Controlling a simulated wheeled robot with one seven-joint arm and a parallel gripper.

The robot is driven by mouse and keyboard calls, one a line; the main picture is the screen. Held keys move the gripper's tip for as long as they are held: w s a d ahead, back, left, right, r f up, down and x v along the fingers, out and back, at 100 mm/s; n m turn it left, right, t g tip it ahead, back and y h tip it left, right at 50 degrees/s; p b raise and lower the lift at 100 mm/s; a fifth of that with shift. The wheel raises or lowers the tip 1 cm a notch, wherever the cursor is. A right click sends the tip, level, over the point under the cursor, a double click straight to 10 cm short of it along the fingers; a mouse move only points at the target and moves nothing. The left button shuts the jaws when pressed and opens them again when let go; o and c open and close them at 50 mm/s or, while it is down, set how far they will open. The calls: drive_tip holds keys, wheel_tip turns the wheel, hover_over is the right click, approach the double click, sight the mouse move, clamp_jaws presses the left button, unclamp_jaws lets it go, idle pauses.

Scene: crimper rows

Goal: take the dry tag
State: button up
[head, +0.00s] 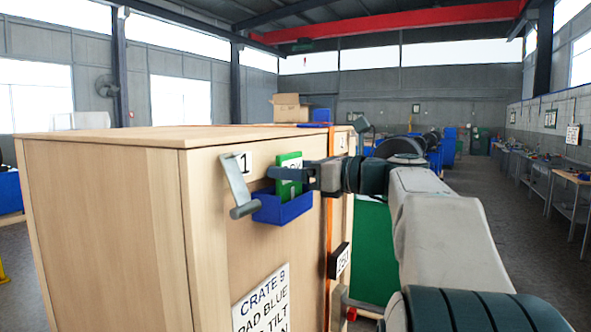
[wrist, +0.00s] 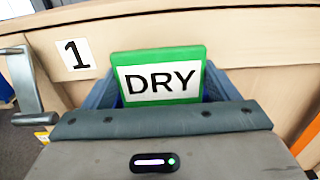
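The dry tag, a green plate with a white "DRY" label, stands upright in a small blue tray (head: 283,210) on the front of the wooden crate. In the wrist view the tag (wrist: 158,60) rises above the edge of my gripper's housing, its lower part hidden. In the head view a dark finger of my gripper (head: 292,173) crosses in front of the tag (head: 289,160). The fingertips do not show in the wrist view, so I cannot tell whether they are apart or closed on the tag.
A grey lever handle (head: 238,185) sticks out left of the tray, beside a "1" label (wrist: 76,54). The wooden crate (head: 110,210) fills the left, with an orange strap (head: 328,225) and a printed sign (head: 262,302). Workbenches (head: 560,175) line the right wall.

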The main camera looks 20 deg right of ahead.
drive_tip(key=shift+r+p, duration=1.95)
drive_tip(key=shift+r, duration=1.05)
